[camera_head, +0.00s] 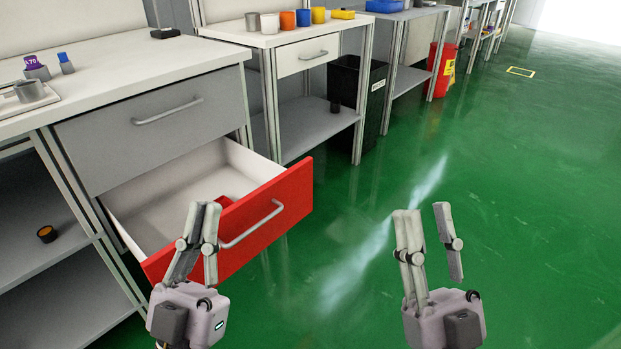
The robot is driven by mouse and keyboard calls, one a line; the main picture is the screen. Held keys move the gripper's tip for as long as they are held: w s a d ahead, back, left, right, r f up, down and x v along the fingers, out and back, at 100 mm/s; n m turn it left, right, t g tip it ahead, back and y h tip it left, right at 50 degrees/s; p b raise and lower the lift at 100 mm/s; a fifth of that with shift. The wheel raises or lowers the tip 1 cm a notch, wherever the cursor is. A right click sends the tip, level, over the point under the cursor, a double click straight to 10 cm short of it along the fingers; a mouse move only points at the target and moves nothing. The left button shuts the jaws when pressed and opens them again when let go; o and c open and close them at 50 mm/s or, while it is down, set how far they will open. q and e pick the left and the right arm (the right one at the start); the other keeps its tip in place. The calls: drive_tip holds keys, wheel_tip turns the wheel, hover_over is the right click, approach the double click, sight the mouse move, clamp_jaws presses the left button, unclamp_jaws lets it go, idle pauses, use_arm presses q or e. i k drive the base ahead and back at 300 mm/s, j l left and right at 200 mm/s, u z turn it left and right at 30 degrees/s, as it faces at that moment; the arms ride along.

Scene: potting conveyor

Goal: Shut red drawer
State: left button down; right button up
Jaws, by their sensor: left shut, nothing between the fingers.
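The red drawer (292,204) is the lower drawer of the nearest workbench, at the left in the head view. My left gripper (203,208) is shut and empty. It appears in front of the left part of the red front, near the handle's left end; I cannot tell whether it touches. My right gripper (424,208) is open and empty over the green floor, to the right of the drawer.
A grey drawer (150,126) above the red one is shut. A second bench (275,38) with several coloured cups stands behind. A black bin (345,85) and a red bin (441,70) stand further back. The green floor (540,200) at right is clear.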

sight(149, 212)
drive_tip(key=i+l, duration=0.65)
drive_tip(key=i, duration=0.2)
